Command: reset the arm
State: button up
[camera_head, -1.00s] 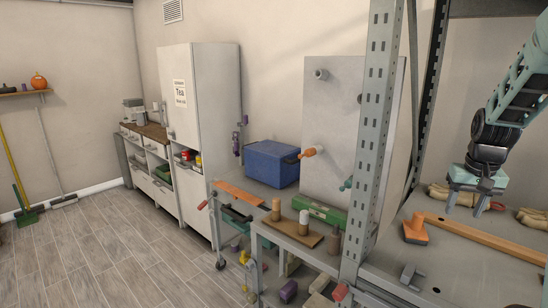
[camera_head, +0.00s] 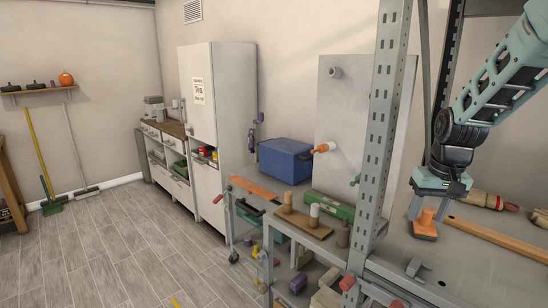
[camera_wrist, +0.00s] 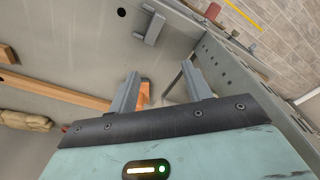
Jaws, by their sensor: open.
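My gripper (camera_head: 430,208) points down over the grey rack shelf (camera_head: 395,245) at the right of the head view. Its two fingers are apart and nothing shows held between them. An orange-handled tool (camera_head: 425,228) stands on the shelf close by the fingertips in that view. In the wrist view my gripper (camera_wrist: 163,88) is open. The orange tool (camera_wrist: 144,92) shows there beside the left finger, partly hidden by it. I cannot tell whether they touch.
A long wooden bar (camera_head: 495,236) and tan gloves (camera_head: 488,199) lie on the shelf. A grey clamp-like piece (camera_head: 413,267) lies near its front. The perforated rack post (camera_head: 375,150) rises left of my gripper. A lower cart with a blue box (camera_head: 284,161) stands beyond; floor (camera_head: 110,255) is open at left.

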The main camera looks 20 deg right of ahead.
jog(key=s+a+f+n+y+b, duration=0.15)
jog(key=a+n, duration=0.45)
jog(key=a, duration=1.6)
jog(key=s+a+f+n+g, duration=0.1)
jog(key=s+a+n, duration=0.5)
jog(key=s+a, duration=0.8)
jog(key=s+f, duration=0.1)
jog(key=s, duration=0.2)
jog(key=shift+a+n+g+h+b, duration=0.25)
jog(key=shift+n+g+h+b, duration=0.05)
jog(key=shift+h+b, duration=0.05)
